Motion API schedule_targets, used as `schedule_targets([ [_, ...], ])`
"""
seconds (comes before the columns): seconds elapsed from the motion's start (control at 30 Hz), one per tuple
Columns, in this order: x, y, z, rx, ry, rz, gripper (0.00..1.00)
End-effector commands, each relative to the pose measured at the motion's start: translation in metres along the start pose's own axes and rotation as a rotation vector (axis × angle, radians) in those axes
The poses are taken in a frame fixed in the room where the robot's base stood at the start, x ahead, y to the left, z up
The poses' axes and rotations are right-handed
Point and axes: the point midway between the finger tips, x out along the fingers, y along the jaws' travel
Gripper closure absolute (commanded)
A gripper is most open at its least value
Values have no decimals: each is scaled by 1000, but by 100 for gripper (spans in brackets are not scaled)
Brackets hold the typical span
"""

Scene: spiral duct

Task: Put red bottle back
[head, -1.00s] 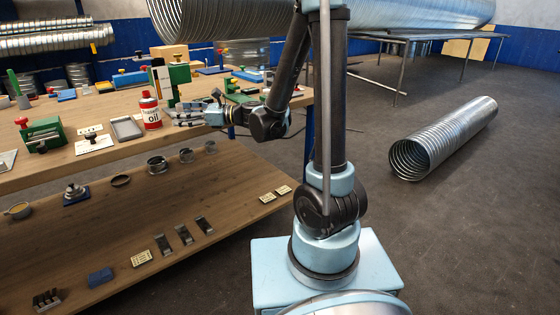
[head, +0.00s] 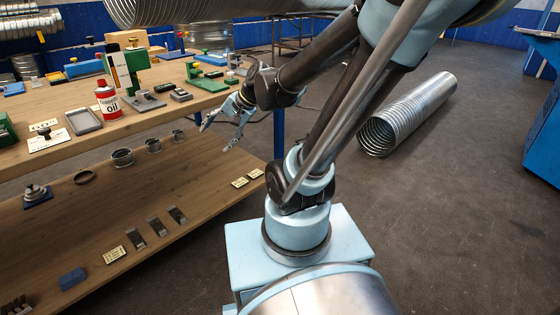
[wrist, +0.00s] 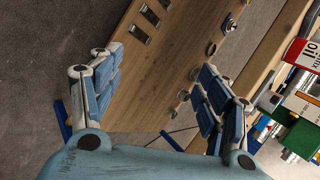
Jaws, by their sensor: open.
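The red and white bottle marked "oil" (head: 107,101) stands upright on the wooden workbench top, just in front of a green block with a tall white-and-black plate. It also shows at the right edge of the wrist view (wrist: 304,54). My gripper (head: 216,137) is open and empty, in the air off the right end of the bench, right of the bottle and apart from it. In the wrist view my two blue-padded fingers (wrist: 160,88) are spread wide, with the lower shelf and floor behind them.
A grey tray (head: 83,121) lies left of the bottle. Green clamps (head: 205,80) and small dark blocks stand to its right. The lower shelf (head: 150,205) holds rings and small parts. A spiral duct (head: 408,112) lies on the floor at right.

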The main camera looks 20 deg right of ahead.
Motion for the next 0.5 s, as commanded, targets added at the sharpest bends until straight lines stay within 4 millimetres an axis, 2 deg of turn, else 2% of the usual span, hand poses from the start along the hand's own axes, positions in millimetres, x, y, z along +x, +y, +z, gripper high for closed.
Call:
schedule_targets([
  [0.03, -7, 19, 0, -52, 23, 47, 30],
  [0.3, -44, 114, 1, -349, 84, 335, 30],
  [0.5, -72, 172, 5, -511, 73, 530, 30],
])
